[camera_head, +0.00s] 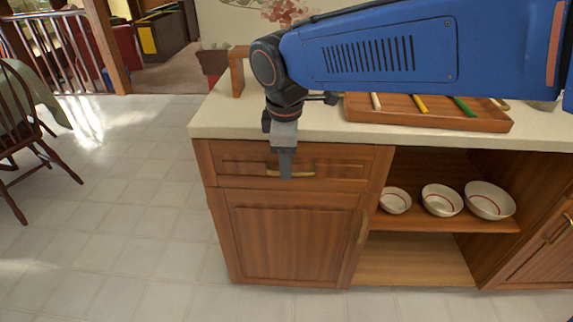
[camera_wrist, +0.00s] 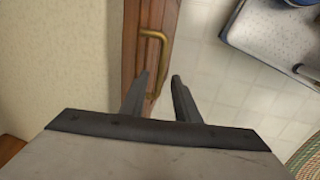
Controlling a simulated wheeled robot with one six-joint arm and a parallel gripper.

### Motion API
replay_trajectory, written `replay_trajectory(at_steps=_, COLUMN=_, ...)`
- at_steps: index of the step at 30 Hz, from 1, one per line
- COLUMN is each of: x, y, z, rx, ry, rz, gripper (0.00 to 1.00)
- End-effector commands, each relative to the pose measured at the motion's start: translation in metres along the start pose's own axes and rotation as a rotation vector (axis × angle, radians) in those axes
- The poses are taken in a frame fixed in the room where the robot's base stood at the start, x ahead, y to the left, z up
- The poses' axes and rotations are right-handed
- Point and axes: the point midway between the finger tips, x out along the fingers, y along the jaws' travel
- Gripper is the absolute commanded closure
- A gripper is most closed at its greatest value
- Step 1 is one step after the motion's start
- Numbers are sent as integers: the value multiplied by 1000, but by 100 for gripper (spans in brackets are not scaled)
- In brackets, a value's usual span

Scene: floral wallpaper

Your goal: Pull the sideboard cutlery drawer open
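The sideboard cutlery drawer (camera_head: 235,165) is the wooden top-left drawer under the pale countertop, and its front looks flush with the cabinet. Its brass bar handle (camera_head: 304,174) is partly hidden behind my gripper (camera_head: 286,176) in the head view. My gripper points down in front of the drawer. In the wrist view the handle (camera_wrist: 164,52) runs between the two dark fingers of my gripper (camera_wrist: 160,77). The fingers are apart, one on the drawer side of the bar and one on the outer side. I cannot tell whether either touches it.
A wooden tray (camera_head: 420,121) with several coloured-handled items stands on the countertop (camera_head: 220,117). Three bowls sit on the open shelf (camera_head: 440,223) to the right. A cupboard door (camera_head: 290,243) is below the drawer. The tiled floor (camera_head: 120,220) in front is clear; a chair (camera_head: 20,130) stands left.

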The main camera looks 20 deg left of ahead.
Motion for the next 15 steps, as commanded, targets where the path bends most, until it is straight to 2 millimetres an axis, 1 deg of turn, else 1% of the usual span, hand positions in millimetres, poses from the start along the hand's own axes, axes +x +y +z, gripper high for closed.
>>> replay_trajectory(at_steps=1, x=5, y=0, z=0, rx=0, ry=-1, rz=-1, gripper=71)
replay_trajectory(at_steps=5, x=11, y=0, z=0, rx=0, ry=0, rz=0, gripper=71)
replay_trajectory(at_steps=14, x=13, y=0, z=0, rx=1, ry=0, rz=0, gripper=71)
replay_trajectory(at_steps=15, x=13, y=0, z=0, rx=1, ry=0, rz=0, gripper=78)
